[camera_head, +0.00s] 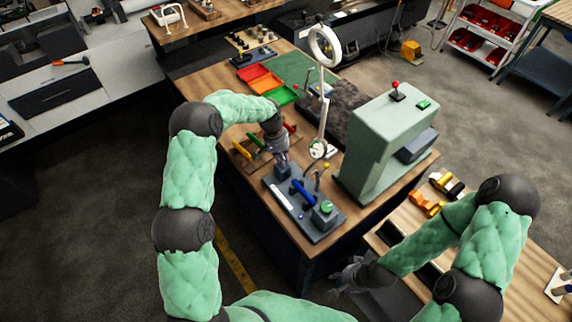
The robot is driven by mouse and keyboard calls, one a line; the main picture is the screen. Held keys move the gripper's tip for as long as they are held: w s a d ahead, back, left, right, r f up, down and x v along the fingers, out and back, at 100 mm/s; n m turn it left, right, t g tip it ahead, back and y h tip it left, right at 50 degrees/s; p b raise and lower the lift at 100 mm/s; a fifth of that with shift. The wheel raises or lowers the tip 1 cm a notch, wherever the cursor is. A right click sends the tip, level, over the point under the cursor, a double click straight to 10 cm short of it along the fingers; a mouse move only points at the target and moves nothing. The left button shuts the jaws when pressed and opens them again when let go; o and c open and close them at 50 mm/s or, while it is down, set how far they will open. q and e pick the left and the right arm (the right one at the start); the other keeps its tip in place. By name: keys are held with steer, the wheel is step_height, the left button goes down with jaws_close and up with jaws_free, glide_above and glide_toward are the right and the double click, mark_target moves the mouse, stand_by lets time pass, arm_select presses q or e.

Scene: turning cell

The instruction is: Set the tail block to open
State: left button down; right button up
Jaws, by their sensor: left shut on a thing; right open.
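A small fixture with a dark grey base plate (290,213) lies on the wooden bench. It carries a grey block with a green top (326,211) at its near right end, a blue handle (302,193) in the middle, and another dark block (283,171) at its far left end. I cannot tell which block is the tail block. My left gripper (281,158) points down at the far left block and is shut on a small part there, mostly hidden by the fingers. My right gripper (344,279) is open and empty, low beside the right-hand table, away from the fixture.
A green press-like machine (385,140) stands right of the fixture. A ring lamp (324,46) on a thin stand rises behind it. Coloured-handled tools (251,146) lie left of my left gripper. Red and green trays (262,80) sit further back. Orange parts (427,204) lie on the right table.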

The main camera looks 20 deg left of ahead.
arm_select(q)
steer(key=shift+w+a, duration=0.1)
steer(key=c, duration=1.1)
jaws_free()
steer(key=shift+w+a, duration=0.1)
steer(key=shift+r, duration=0.3)
step_height(320, 180, up, 11)
steer(key=a, duration=0.2)
steer(key=shift+a, duration=0.15)
